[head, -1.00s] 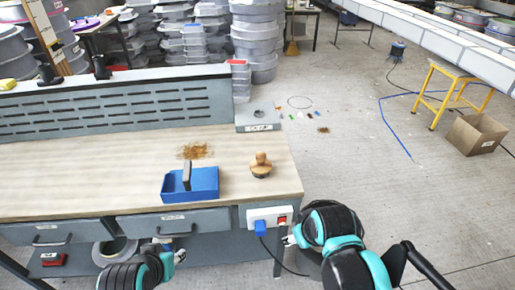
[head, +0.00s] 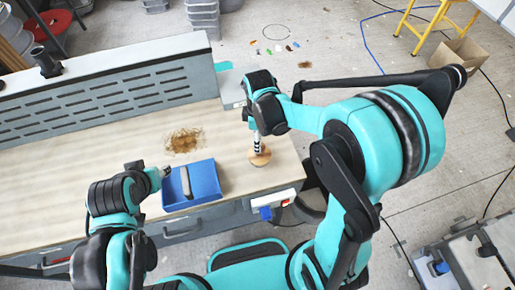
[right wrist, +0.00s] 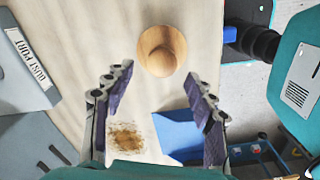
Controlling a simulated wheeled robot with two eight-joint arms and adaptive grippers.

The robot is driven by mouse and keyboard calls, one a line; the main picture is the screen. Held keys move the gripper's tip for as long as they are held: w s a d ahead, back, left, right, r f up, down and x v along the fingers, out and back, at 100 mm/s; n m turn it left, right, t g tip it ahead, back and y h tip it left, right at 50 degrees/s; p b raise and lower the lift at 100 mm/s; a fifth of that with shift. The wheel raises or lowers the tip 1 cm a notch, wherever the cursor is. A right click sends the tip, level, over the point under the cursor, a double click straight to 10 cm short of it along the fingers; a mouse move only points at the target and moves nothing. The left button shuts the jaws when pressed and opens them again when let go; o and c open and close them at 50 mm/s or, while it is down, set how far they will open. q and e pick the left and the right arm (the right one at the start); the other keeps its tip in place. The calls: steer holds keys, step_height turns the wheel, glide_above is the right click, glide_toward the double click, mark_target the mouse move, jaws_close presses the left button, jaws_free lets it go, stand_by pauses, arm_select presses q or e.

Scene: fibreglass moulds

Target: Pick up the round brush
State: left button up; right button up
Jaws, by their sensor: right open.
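The round brush (head: 260,155) stands on the workbench near its right end, its pale wooden top showing; my right gripper partly covers it in the head view. In the right wrist view the round brush (right wrist: 162,50) lies beyond the fingertips, roughly centred between them. My right gripper (head: 257,146) is above the brush, pointing down. In the right wrist view that gripper (right wrist: 158,78) has its fingers spread with nothing between them. My left gripper (head: 165,171) is by the left side of the blue dustpan; its fingers are too small to read.
The blue dustpan (head: 207,181) with a grey-handled tool in it sits left of the brush. A brown dust patch (head: 184,141) lies behind it. The slotted back panel (head: 110,95) bounds the bench's rear. A dust port box (right wrist: 22,62) stands near the brush.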

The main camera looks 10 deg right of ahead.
mark_target(258, 160)
steer(key=f, duration=0.3)
steer(key=f+b, duration=0.1)
steer(key=f, duration=0.2)
steer(key=shift+s+d, duration=0.1)
steer(key=shift+s, duration=0.1)
steer(key=shift+r, duration=0.1)
jaws_close()
